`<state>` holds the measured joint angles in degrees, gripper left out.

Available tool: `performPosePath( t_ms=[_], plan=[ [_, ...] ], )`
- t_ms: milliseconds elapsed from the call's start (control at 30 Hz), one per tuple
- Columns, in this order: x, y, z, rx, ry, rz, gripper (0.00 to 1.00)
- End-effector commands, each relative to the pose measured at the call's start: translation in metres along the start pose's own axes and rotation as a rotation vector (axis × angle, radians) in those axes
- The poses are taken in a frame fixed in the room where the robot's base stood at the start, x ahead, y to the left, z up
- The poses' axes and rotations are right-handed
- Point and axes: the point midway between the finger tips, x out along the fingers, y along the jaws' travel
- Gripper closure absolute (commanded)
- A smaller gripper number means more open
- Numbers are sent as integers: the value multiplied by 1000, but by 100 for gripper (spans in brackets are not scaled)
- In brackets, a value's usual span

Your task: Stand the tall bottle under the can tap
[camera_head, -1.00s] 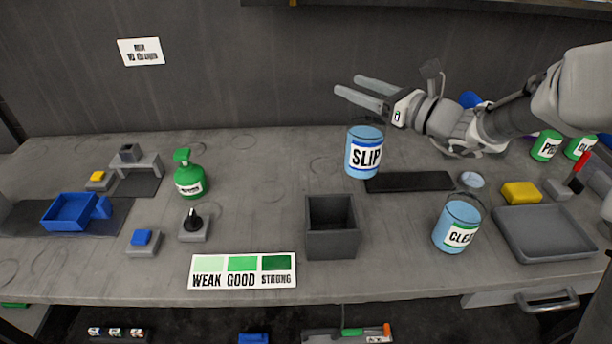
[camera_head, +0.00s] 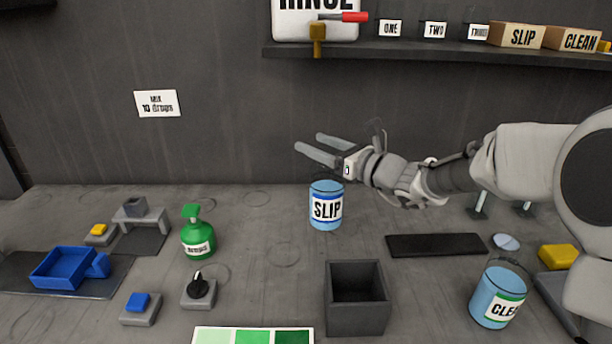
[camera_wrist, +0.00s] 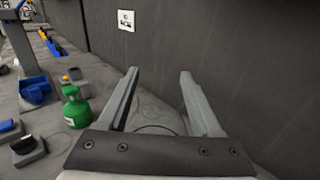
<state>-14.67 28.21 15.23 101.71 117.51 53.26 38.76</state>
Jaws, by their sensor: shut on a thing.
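The fingers point left and stand apart. Where they grip the bottle is not clear. In the wrist view my gripper (camera_wrist: 159,75) also shows the fingers apart, and the labelled body is hidden. The white RINSE can (camera_head: 290,22) is on the shelf, cut off at the top, with a brass tap (camera_head: 318,42) and red handle (camera_head: 354,17) at the shelf edge.
On the bench are a green bottle (camera_head: 198,240), a grey open box (camera_head: 340,312), a blue CLEAN bucket (camera_head: 490,287) and a black mat (camera_head: 436,246). The shelf (camera_head: 430,56) juts out above. Bench space behind the grey box is clear.

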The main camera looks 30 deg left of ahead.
Motion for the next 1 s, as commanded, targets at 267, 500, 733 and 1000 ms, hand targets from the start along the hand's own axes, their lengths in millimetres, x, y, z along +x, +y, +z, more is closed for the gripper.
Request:
performPosePath(
  t_ms=[267,500,733,1000],
  plan=[
    [24,13,-17,0,-1,-1,100],
    [24,14,-49,3,1,0,100],
    [23,13,-55,-1,-2,-1,100],
    [23,13,-59,0,-1,-1,27]
  ],
)
